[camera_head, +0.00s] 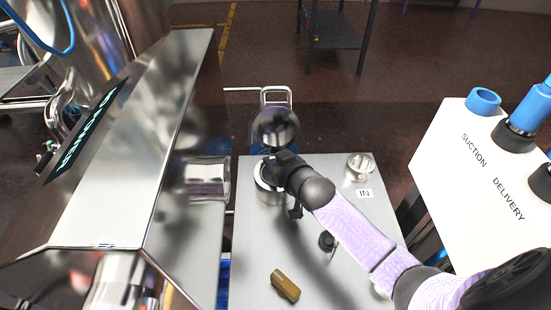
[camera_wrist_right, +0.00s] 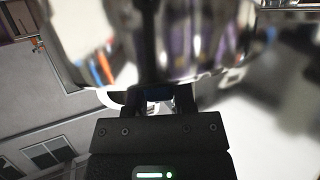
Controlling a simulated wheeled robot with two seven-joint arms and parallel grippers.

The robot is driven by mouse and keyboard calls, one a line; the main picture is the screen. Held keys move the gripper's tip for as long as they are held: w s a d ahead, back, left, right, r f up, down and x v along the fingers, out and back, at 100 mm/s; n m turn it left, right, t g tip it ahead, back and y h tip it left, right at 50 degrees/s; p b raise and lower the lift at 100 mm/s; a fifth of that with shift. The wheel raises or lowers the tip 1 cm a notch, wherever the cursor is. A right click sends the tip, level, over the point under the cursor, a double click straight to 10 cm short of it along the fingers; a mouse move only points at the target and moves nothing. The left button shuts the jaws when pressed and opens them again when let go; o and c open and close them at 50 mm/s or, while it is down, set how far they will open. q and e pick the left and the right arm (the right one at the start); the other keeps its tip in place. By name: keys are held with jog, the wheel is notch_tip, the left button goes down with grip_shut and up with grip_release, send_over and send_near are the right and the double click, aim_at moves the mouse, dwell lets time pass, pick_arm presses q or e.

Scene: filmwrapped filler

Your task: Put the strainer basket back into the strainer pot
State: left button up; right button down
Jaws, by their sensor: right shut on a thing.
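My right gripper (camera_head: 272,166) reaches in over the steel table and is shut. It is at a round metal vessel with a pale rim (camera_head: 268,190), which looks like the strainer pot. The gripper hides most of the vessel's mouth. The strainer basket is not clearly visible; what I hold is mostly hidden. A shiny round metal piece (camera_head: 276,127) stands just behind the gripper; I cannot tell whether it is a lid. In the right wrist view, blurred shiny metal (camera_wrist_right: 200,40) fills the top, close to my fingers (camera_wrist_right: 160,100). My left gripper is not in view.
The steel table (camera_head: 250,250) carries a brass-coloured block (camera_head: 285,286), a small dark knob (camera_head: 327,241) and a metal cup (camera_head: 359,167) by an "IN" label (camera_head: 364,193). A white box with blue-capped ports (camera_head: 475,150) stands right. A long steel housing (camera_head: 130,140) is left.

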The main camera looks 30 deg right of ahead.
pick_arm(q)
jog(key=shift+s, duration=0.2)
pick_arm(e)
jog(key=shift+f, duration=0.1)
jog(key=shift+f, duration=0.1)
jog(key=shift+c, duration=1.8)
grip_release()
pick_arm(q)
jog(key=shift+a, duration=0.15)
pick_arm(e)
jog(key=shift+s, duration=0.15)
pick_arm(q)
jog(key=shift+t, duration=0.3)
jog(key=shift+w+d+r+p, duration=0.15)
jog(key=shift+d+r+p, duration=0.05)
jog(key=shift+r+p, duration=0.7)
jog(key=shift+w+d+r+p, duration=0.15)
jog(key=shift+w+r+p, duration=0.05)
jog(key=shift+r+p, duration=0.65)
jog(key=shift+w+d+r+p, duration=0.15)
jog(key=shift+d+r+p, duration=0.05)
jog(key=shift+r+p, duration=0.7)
pick_arm(e)
jog(key=v, duration=0.9)
jog(key=shift+s, duration=0.35)
